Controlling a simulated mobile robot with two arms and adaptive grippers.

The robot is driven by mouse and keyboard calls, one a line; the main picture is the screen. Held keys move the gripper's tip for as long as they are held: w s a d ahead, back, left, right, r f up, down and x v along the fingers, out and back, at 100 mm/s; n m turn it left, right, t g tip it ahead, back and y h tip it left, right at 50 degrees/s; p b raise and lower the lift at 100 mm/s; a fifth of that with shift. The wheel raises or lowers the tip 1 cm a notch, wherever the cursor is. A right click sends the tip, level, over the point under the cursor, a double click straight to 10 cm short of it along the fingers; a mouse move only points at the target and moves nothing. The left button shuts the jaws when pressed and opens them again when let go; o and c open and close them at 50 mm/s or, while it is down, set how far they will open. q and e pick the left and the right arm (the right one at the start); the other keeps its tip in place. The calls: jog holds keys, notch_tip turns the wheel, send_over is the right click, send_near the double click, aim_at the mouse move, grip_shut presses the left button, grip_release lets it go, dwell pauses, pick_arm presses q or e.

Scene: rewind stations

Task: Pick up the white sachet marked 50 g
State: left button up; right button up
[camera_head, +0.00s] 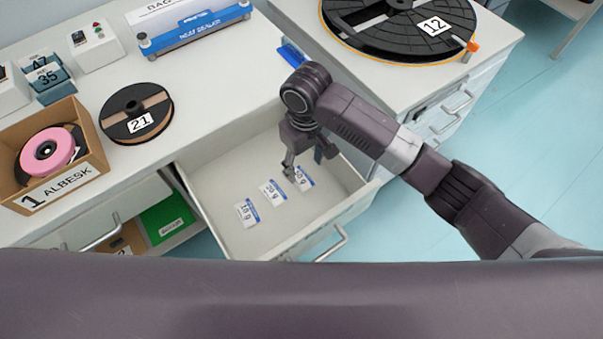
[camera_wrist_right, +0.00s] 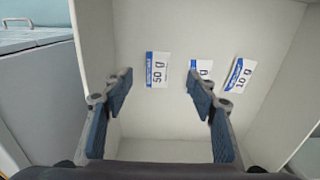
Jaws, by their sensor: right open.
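The white sachet marked 50 g (camera_wrist_right: 157,69) lies flat in the open drawer, with a blue band along one edge. In the head view it is the rightmost sachet (camera_head: 305,180), partly hidden by my right gripper. My right gripper (camera_head: 307,163) is open and empty above the drawer. In the right wrist view the 50 g sachet shows just past and between the two fingertips (camera_wrist_right: 159,84). The middle sachet (camera_head: 273,192) is half hidden by a finger in the wrist view. My left gripper is not in view.
The open drawer (camera_head: 215,170) has raised walls around the sachets. On the counters are a bag sealer (camera_head: 195,32), a reel marked 21 (camera_head: 137,112), a reel marked 12 (camera_head: 400,25) and a cardboard box (camera_head: 62,185) with a pink roll. The drawer floor's left part is bare.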

aim_at(304, 180)
jog(key=shift+w+f, duration=0.45)
jog(key=shift+f, duration=0.35)
jog(key=shift+s+f, duration=0.2)
jog(key=shift+f, duration=0.55)
jog(key=f, duration=0.5)
jog(key=shift+w+f, duration=0.25)
jog(key=c, duration=1.2)
jog(key=shift+r, duration=0.1)
